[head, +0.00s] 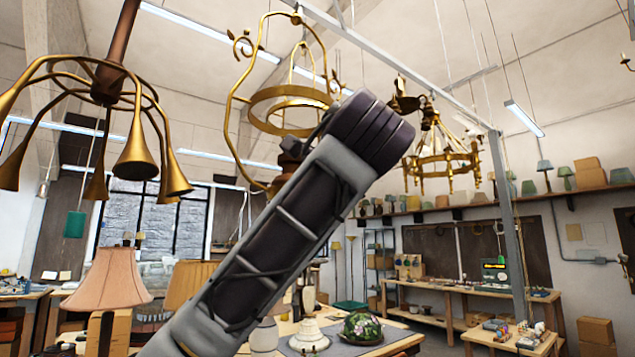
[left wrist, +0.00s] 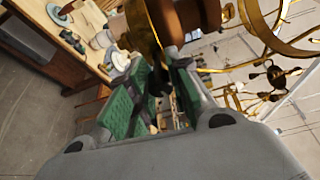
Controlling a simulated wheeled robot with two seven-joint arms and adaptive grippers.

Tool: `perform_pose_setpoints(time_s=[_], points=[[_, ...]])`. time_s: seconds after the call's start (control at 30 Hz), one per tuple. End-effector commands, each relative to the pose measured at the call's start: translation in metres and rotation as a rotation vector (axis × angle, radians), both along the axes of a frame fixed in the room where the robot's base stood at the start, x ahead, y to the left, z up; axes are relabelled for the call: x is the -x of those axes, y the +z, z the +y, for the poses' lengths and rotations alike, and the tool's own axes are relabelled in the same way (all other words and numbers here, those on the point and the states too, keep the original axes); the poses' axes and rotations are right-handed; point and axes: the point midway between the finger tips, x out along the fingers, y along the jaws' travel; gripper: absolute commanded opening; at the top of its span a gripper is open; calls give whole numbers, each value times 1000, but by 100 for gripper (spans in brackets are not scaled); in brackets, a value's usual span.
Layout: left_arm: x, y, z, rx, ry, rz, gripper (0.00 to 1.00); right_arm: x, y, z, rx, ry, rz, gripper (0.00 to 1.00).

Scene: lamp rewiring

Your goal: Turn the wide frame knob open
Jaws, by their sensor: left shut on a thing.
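The wide brass frame (head: 234,125) hangs from above in the head view, with a ring across it and a brown turned piece (head: 291,160) at its lower end. My left arm rises across the head view in front of the frame and hides its right lower side. My left gripper is hidden there. In the left wrist view my left gripper (left wrist: 158,75) has its green-padded fingers shut on a small dark part, which I take for the frame knob, just below the brown turned piece (left wrist: 195,15) and brass. The knob is mostly hidden between the fingers. My right gripper is out of view.
A brass lamp with horn-shaped arms (head: 135,150) hangs at the left and a chandelier (head: 440,160) at the right. Below stand a pink lampshade (head: 107,280) and a table with a flowered shade (head: 363,327). A grey post (head: 508,220) stands at the right.

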Motion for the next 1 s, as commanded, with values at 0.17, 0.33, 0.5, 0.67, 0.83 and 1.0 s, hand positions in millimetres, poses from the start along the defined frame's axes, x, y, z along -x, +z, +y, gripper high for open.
perform_pose_setpoints(time_s=[0.17,0.33,0.5,0.67,0.83,1.0], points=[[-1,0,0,-95,2,73,0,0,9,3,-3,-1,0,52],[-1,0,0,-152,3,114,0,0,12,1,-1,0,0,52],[-1,-1,0,-177,2,132,0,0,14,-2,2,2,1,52],[-1,-2,0,-182,1,135,0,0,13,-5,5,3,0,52],[-1,-2,0,-182,1,135,0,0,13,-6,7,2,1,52],[-1,-2,0,-181,1,134,36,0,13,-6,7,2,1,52]])
